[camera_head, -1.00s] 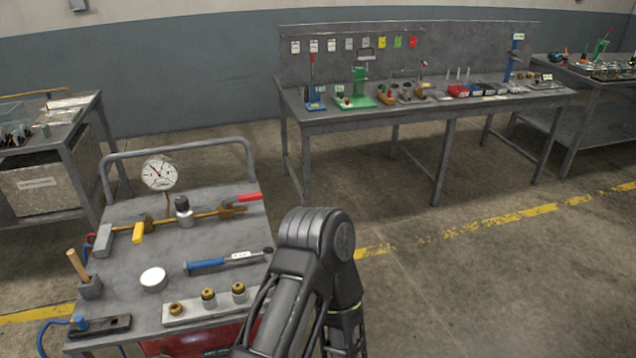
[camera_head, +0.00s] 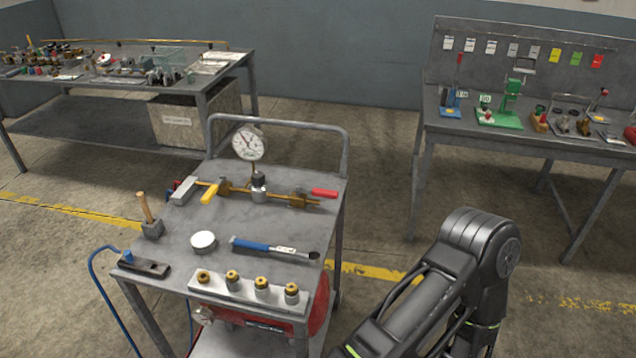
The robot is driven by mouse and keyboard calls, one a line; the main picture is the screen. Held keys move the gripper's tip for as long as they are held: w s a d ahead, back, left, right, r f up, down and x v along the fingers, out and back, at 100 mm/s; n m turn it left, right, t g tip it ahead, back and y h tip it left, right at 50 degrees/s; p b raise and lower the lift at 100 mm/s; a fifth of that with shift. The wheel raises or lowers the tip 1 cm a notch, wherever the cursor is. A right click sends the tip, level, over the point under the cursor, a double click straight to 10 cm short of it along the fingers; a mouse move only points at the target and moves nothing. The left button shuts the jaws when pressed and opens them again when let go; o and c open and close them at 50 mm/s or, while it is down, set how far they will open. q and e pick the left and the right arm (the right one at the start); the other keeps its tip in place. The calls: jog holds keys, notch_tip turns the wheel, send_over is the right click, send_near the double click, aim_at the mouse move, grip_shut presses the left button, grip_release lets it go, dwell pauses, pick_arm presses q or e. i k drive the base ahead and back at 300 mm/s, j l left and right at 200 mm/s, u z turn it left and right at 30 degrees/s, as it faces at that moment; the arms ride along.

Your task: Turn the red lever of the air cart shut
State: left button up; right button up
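The air cart (camera_head: 195,262) stands in front of me, left of the picture's middle, with a grey top and a push handle at its back. A brass pipe line runs across the top. The red lever (camera_head: 324,194) is at the right end of this line and lies roughly along the pipe. A yellow lever (camera_head: 209,194) is near the left end and points across the pipe. A round gauge (camera_head: 249,143) stands above the line. One of my arms shows at the lower right, with its gripper out of frame. Neither gripper shows.
On the cart top lie a blue-handled tool (camera_head: 262,246), a white round puck (camera_head: 203,241), a hammer (camera_head: 149,219) and a block with several brass fittings (camera_head: 250,291). A workbench (camera_head: 480,133) stands at the back right, another table (camera_head: 228,78) at the back left.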

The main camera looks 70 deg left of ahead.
aim_at(315, 192)
jog(key=i+j+u, duration=0.15)
jog(key=i+u, duration=0.15)
jog(key=u, duration=0.15)
jog(key=i+u, duration=0.3)
jog(key=u, duration=0.2)
jog(key=i+u, duration=0.3)
jog(key=u, duration=0.15)
jog(key=i+u, duration=0.2)
jog(key=i, duration=0.15)
